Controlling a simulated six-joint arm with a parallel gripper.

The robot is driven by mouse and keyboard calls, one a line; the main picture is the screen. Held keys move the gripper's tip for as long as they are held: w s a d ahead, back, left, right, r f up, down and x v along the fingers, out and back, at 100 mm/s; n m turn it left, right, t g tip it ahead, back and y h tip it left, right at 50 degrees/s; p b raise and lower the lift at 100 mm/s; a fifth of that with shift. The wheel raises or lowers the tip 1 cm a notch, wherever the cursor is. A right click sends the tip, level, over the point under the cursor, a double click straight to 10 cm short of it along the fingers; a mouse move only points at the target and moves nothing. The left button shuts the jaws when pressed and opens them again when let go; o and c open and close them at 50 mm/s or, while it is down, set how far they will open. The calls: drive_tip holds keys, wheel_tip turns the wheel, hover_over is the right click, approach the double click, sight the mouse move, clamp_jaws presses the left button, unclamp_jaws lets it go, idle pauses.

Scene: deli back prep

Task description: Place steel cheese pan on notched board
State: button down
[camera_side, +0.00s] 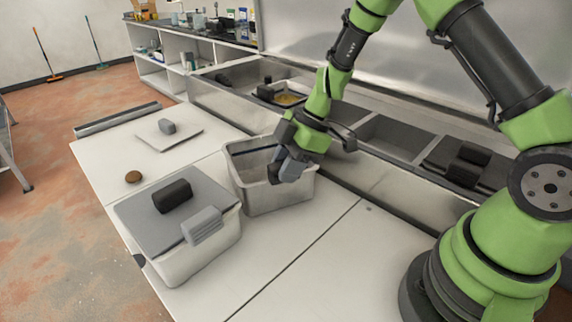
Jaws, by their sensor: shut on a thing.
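An open steel pan (268,199) is at the middle of the white counter, close to the prep rail. It looks level; I cannot tell whether its base touches the counter. My gripper (283,172) reaches down over the pan's right side and is shut on it, around a grey grip piece at the rim. The fingers hide part of the rim and the inside, so I cannot see whether cheese is in it.
A second pan (187,262) with a grey lid, black handle and grey side grip stands close at the front left. A small brown round thing (133,177) lies beside it. The recessed rail (388,137) runs behind. The counter at front right (310,262) is clear.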

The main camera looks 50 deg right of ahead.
drive_tip(key=c, duration=0.9)
unclamp_jaws()
drive_tip(key=shift+f, duration=0.1)
drive_tip(key=v, duration=1.2)
drive_tip(key=shift+s+a+r+m+t+h, duration=0.55)
drive_tip(key=shift+s+a+r+m+t, duration=0.35)
drive_tip(key=shift+s+r+m, duration=1.5)
drive_tip(key=shift+s+a+r+m+t+h, duration=0.7)
drive_tip(key=shift+s+r+m, duration=0.65)
drive_tip(key=shift+s+m, duration=2.15)
drive_tip(key=shift+s+a+r+m+t+h, duration=0.45)
drive_tip(key=shift+s+a+r+m+t, duration=0.55)
drive_tip(key=shift+s+r+m, duration=1.4)
drive_tip(key=shift+s+f+m, duration=0.4)
drive_tip(key=shift+s+f, duration=0.15)
drive_tip(key=shift+s, duration=0.05)
